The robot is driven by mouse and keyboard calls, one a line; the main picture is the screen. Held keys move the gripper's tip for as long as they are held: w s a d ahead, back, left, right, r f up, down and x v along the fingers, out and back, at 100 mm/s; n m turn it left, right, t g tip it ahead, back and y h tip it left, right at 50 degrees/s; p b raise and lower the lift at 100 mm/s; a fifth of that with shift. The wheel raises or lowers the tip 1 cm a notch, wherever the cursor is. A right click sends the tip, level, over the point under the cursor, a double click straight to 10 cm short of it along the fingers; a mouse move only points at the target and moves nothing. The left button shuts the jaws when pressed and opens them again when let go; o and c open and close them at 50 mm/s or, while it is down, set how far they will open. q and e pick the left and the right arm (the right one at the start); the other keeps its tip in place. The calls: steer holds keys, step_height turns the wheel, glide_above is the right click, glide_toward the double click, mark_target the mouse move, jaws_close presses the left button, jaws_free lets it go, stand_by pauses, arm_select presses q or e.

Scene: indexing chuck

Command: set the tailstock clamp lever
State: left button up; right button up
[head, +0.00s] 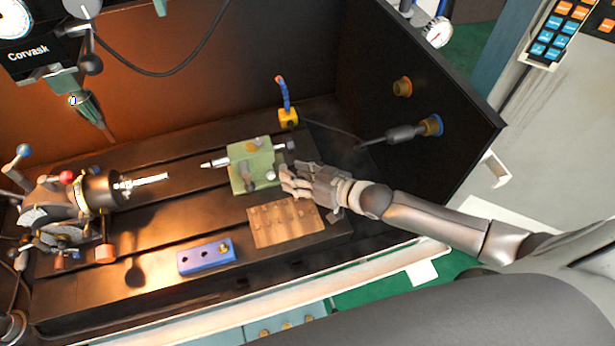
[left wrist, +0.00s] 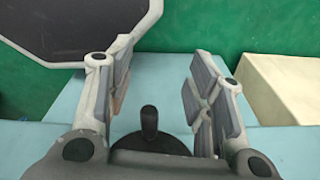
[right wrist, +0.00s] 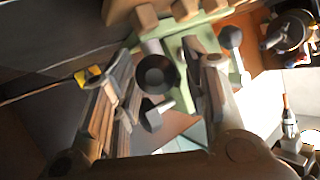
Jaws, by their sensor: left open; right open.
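The green tailstock (head: 238,160) sits on the dark slotted table, its pale pointed centre facing left. A grey lever (head: 249,178) shows on its near side; I cannot tell for sure whether this is the clamp lever. My right gripper (head: 283,180) is open at the tailstock's right near side. In the right wrist view, a black round knob (right wrist: 157,74) and a short grey handle (right wrist: 155,117) show between the open fingers, with no clear contact. Another grey knobbed lever (right wrist: 231,38) is beyond the right finger. My left gripper (left wrist: 158,80) is open and empty, away from the tailstock.
A wooden block (head: 280,232) lies just in front of the tailstock, and a blue block (head: 205,258) lies nearer the front edge. A yellow block with a blue hose (head: 288,117) stands behind. The indexing chuck (head: 103,190) is at left. A black wall (head: 440,90) bounds the right.

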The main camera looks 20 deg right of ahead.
steer(key=v, duration=1.1)
steer(key=shift+s+d+r, duration=0.15)
steer(key=shift+s+d, duration=0.1)
steer(key=shift+d, duration=0.05)
